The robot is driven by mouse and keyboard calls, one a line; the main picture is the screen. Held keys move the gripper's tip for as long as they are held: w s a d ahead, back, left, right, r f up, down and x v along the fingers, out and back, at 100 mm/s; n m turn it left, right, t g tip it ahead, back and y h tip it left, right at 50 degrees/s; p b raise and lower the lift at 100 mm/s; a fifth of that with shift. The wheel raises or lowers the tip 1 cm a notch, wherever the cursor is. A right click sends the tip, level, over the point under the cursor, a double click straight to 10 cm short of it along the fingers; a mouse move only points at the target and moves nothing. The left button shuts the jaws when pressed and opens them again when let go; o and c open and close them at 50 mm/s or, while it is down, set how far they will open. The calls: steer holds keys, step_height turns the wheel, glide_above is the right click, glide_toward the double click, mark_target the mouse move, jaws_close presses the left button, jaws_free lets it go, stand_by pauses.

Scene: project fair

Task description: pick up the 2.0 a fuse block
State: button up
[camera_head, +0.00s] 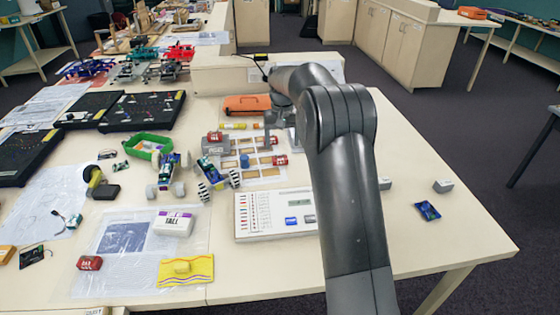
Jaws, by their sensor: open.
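Several small red blocks with white lettering show in the head view, and I cannot read which one is marked 2.0 A. One red block (89,263) lies at the front left on a clear sheet. Another red block (216,137) sits at the upper left of the white card with tan slots (228,164). A third red block (280,160) lies at that card's right side. My gripper (278,130) is open, above the card's upper right part, behind my arm's bend. It is partly hidden, and I see nothing between its fingers.
A white panel with a small display (270,225) lies in front of the card, partly behind my arm. An orange case (247,104) lies behind it. Wheeled models (168,178) and a green tray (148,147) stand left. The table's right front is mostly clear.

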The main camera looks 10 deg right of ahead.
mark_target(280, 158)
steer(key=f, duration=0.6)
steer(key=shift+w+a+f, duration=0.25)
steer(key=shift+a, duration=0.1)
steer(key=c, duration=1.1)
